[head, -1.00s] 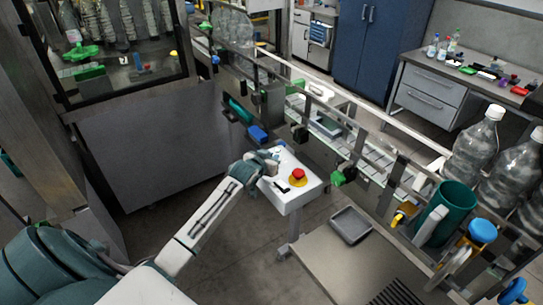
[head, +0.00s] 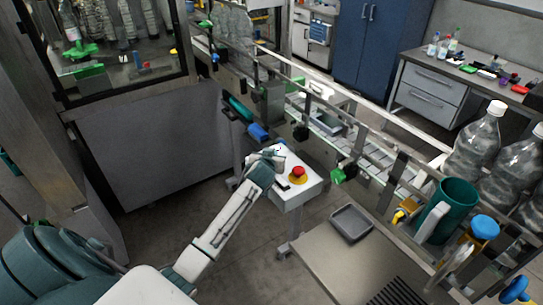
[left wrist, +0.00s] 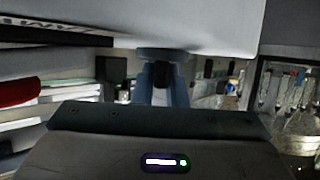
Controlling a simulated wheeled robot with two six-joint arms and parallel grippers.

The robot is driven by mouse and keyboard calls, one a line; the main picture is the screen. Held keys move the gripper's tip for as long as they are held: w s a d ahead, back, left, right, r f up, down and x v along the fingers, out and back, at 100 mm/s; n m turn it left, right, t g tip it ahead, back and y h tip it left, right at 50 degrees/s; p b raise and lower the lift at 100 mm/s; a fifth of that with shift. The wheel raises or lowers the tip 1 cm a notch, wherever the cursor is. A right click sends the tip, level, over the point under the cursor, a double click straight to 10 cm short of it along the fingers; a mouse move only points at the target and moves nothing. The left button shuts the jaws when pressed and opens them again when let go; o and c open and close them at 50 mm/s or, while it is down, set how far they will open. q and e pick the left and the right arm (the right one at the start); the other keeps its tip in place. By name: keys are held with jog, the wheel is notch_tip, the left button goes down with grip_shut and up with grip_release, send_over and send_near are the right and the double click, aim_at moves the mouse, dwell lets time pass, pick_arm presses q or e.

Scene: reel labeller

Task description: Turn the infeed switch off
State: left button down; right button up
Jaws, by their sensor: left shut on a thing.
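The white control box (head: 305,190) stands on a post in the middle of the head view. It carries a red emergency button on a yellow disc (head: 298,174) and a dark part beside it. My left gripper (head: 279,153) is at the top face of the box, at its far left corner. In the left wrist view its two blue-grey fingers (left wrist: 163,85) are shut on a small dark piece (left wrist: 163,73) close to the pale panel, apparently the infeed switch. The gripper hides most of the switch, and its setting cannot be read.
A conveyor with rails (head: 365,150) runs behind the box, with a green knob (head: 338,176) near it. A grey tray (head: 351,223) lies on the metal table to the right.

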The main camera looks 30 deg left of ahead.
pick_arm(q)
jog(key=c, duration=1.5)
grip_release()
jog(key=shift+o, duration=0.2)
jog(key=shift+s, duration=0.1)
jog(key=shift+s+d, duration=0.15)
jog(key=shift+s, duration=0.05)
jog(key=b+v, duration=0.3)
jog(key=v, duration=0.6)
jog(key=shift+r+b, duration=0.15)
jog(key=shift+b, duration=0.25)
jog(key=shift+s+d+r, duration=0.2)
jog(key=shift+s+r, duration=0.1)
jog(key=shift+s, duration=0.15)
